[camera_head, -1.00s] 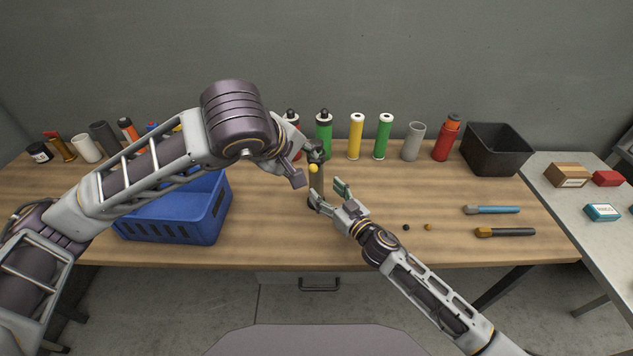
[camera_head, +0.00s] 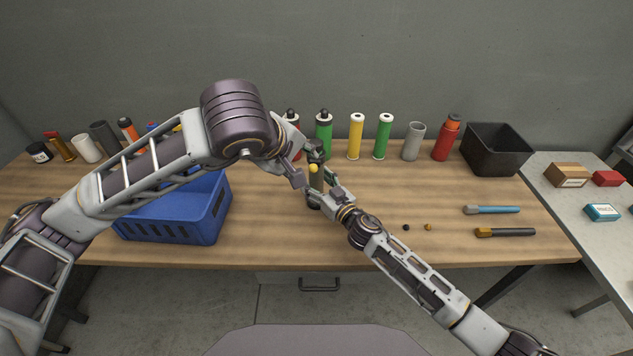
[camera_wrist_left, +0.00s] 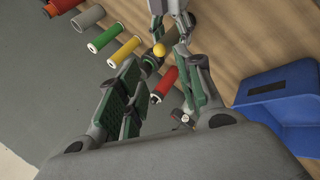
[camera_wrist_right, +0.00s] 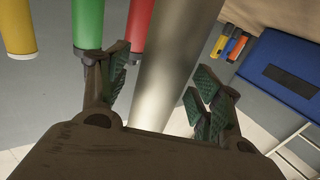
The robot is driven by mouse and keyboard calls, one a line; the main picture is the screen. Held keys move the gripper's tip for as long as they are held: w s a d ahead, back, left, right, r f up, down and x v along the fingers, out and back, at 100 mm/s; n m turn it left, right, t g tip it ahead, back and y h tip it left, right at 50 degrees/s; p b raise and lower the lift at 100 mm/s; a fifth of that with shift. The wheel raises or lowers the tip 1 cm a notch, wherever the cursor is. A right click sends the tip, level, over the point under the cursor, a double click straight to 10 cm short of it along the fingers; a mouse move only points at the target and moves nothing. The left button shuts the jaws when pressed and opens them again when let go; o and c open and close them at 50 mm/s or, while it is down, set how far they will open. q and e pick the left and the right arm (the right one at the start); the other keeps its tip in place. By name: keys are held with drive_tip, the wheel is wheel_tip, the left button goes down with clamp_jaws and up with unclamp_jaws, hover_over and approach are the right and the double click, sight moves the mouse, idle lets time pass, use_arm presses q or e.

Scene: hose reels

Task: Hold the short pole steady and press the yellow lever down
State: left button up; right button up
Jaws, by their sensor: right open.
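The short pole (camera_head: 316,182) stands upright on the table in front of my arms. Its grey metal shaft (camera_wrist_right: 172,65) fills the middle of the right wrist view. The lever's yellow ball end (camera_head: 313,168) shows near the pole's top and also in the left wrist view (camera_wrist_left: 159,50). My right gripper (camera_wrist_right: 160,85) is open, with a finger on each side of the shaft and a visible gap on both sides. My left gripper (camera_wrist_left: 165,85) is above, near the pole's top; its fingers are apart with nothing between the pads. The lever's joint is partly hidden.
A blue crate (camera_head: 180,232) stands left of the pole. Behind is a row of bottles and tubes, including a green bottle (camera_head: 323,137) and a yellow tube (camera_head: 356,137).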

use_arm(q)
drive_tip(key=shift+c, duration=0.3)
use_arm(e)
drive_tip(key=c, duration=1.4)
use_arm(q)
clamp_jaws()
drive_tip(key=shift+r, duration=0.1)
